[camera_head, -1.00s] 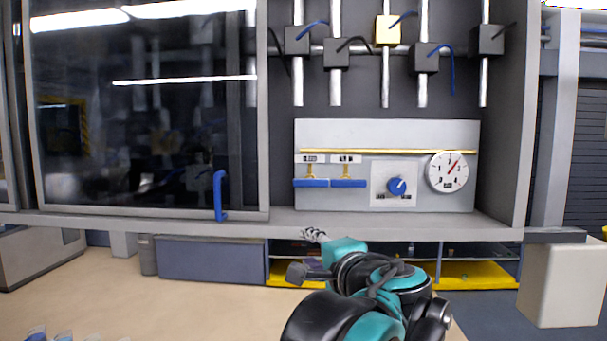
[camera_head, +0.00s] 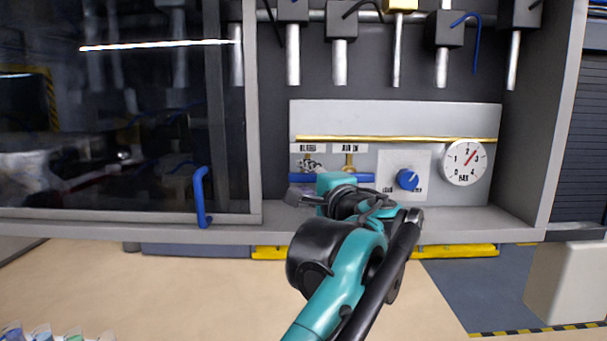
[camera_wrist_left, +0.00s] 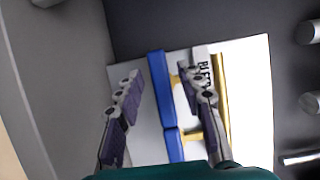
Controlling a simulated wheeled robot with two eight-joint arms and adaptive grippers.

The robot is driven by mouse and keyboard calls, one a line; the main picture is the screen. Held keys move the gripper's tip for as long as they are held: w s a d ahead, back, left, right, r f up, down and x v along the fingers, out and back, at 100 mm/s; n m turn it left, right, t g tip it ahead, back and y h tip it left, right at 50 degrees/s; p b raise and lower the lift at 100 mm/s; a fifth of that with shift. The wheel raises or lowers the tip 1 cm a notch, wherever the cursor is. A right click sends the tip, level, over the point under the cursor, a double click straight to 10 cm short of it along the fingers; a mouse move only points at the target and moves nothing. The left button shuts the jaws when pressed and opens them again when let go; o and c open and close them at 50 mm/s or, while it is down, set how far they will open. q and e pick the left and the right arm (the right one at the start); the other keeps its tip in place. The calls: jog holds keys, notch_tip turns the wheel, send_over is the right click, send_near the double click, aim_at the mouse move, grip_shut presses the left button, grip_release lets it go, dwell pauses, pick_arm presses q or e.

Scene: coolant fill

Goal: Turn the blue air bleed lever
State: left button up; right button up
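The blue air bleed lever (camera_head: 300,177) is a horizontal bar under the BLEED label, on the grey panel in the cabinet. My left gripper (camera_head: 312,163) is in front of it and partly hides it. In the left wrist view the fingers (camera_wrist_left: 162,76) are spread, and the bleed lever (camera_wrist_left: 158,85) appears in the gap between them. I see no clear contact, and the depth between fingers and lever is hard to tell. A matching blue AIR IN lever (camera_head: 362,177) sits to its right; it also shows in the wrist view (camera_wrist_left: 174,146). My right gripper is not in view.
A blue knob (camera_head: 408,180) and a round gauge (camera_head: 464,162) are right of the levers. A dark glass door (camera_head: 120,130) with a blue handle (camera_head: 201,197) stands left. Boxy valves (camera_head: 443,29) hang above. The cabinet ledge (camera_head: 470,222) is below the panel.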

pick_arm(q)
jog(key=shift+x, duration=0.75)
jog(key=shift+s+d+r, duration=0.1)
jog(key=shift+s+d, duration=0.1)
jog(key=shift+s, duration=0.25)
jog(key=shift+w+a, duration=0.1)
jog(key=shift+w, duration=0.1)
grip_shut()
